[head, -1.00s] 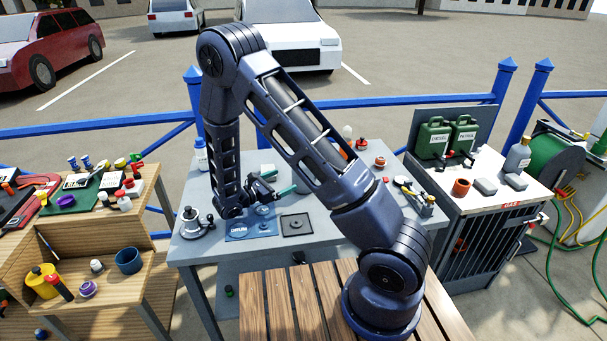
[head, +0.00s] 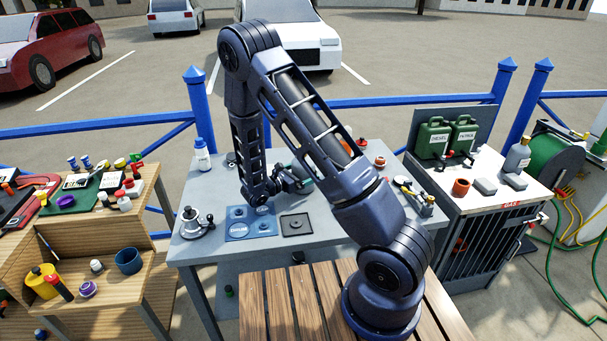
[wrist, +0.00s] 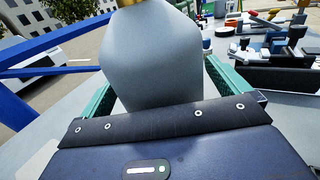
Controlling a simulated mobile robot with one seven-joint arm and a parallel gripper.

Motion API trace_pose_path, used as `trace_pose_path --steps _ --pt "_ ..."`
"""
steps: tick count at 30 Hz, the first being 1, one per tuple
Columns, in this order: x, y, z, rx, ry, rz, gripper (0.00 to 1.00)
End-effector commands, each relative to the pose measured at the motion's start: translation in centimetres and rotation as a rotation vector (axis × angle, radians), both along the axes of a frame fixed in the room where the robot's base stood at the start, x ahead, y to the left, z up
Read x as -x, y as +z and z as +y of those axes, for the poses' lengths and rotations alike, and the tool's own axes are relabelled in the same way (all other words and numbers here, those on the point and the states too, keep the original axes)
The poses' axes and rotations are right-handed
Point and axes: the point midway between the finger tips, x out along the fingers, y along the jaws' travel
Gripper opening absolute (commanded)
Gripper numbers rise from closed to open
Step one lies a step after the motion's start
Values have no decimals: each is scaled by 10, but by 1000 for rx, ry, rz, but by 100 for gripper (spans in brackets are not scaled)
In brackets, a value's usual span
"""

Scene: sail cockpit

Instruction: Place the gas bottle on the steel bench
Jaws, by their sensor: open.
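A grey gas bottle (wrist: 152,58) with a brass neck fills the middle of the wrist view. It stands between the two teal fingers of my gripper (wrist: 158,88), which are open on either side of it. The bottle's base is hidden behind the gripper body, so I cannot tell what it rests on. In the head view my gripper (head: 304,184) is low over the grey steel bench (head: 205,250), its fingers toward the right. My arm hides the bottle between them there. Another grey bottle (head: 517,157) stands on the white gas locker at the right.
A pump-like fitting (head: 194,223), a blue mat (head: 250,223) and a dark square tray (head: 296,224) lie on the bench front. A white bottle (head: 202,155) stands at its back left. Tools (head: 415,193) lie at its right end. A blue rail (head: 100,124) runs behind.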

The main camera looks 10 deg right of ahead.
Motion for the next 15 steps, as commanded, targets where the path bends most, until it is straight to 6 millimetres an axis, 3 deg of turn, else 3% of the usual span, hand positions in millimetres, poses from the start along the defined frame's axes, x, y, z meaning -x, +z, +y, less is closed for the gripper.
trace_pose_path --steps 8,15 --pt "-3 0 -5 0 1 0 100" --pt "-2 0 -4 0 1 0 53"
